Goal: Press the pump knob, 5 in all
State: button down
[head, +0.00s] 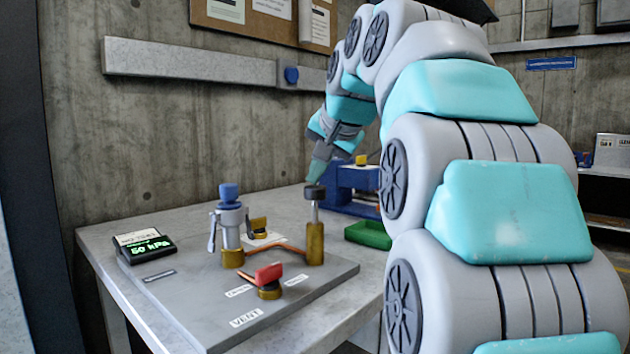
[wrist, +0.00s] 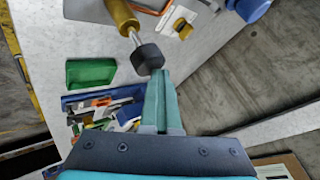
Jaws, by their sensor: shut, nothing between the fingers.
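The pump knob (head: 315,192) is a dark round cap on a thin metal rod that stands up out of a brass cylinder (head: 315,243). A length of rod shows between cap and cylinder. My gripper (head: 317,178) is shut and empty, its tip pointing down just above the knob. In the wrist view the shut fingertips (wrist: 161,74) lie right beside the black knob (wrist: 147,59); I cannot tell whether they touch it. A small display (head: 145,246) on the board reads 50 kPa in green.
A blue-capped valve (head: 229,215) stands on the grey board (head: 190,305) left of the pump. A red lever (head: 269,272) is in front. The concrete wall is behind the table.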

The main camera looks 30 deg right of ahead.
aim_at(316, 188)
jog(key=shift+r+p, duration=0.3)
jog(key=shift+r, duration=0.3)
jog(key=shift+w+r, duration=0.1)
jog(key=shift+r, duration=2.4)
dwell(0.7)
